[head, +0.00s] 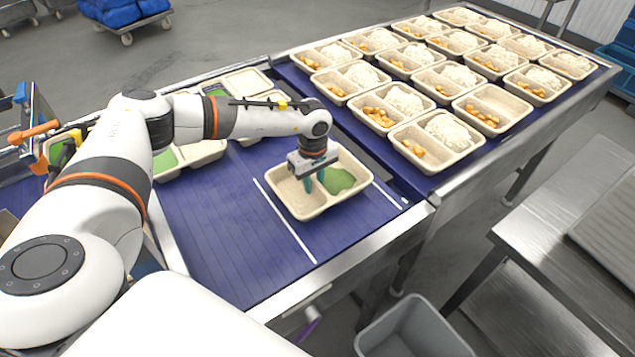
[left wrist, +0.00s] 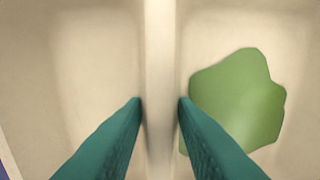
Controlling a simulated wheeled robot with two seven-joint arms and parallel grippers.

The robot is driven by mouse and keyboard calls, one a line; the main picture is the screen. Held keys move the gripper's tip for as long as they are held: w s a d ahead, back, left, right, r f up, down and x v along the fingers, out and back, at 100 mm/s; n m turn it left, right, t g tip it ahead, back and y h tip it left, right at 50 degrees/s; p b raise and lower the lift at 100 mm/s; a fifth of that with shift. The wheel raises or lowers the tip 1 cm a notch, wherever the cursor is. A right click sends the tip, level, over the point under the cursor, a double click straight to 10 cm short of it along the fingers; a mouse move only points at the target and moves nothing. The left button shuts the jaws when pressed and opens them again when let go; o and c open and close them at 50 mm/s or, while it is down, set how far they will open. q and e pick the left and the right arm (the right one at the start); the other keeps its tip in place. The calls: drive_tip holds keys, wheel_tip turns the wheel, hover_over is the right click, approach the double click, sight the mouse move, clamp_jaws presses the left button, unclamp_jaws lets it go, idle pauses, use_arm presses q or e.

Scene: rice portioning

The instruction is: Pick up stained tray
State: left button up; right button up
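The stained tray (head: 300,209) is a beige two-compartment tray on the blue conveyor, between two white lines. A green stain (head: 339,181) lies in its right compartment, and the stain also shows in the left wrist view (left wrist: 238,98). My left gripper (head: 314,184) points down over the middle of the tray. In the left wrist view its teal fingertips (left wrist: 160,100) stand on either side of the tray's divider (left wrist: 160,50), with a small gap visible at each side. The gripper is open. My right gripper is not in view.
Several trays with rice and orange pieces (head: 447,130) stand in rows on the conveyor at the back right. A grey bin (head: 412,330) stands on the floor in front, beside a steel table (head: 570,250).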

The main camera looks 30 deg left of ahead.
use_arm(q)
drive_tip(key=shift+c, duration=1.1)
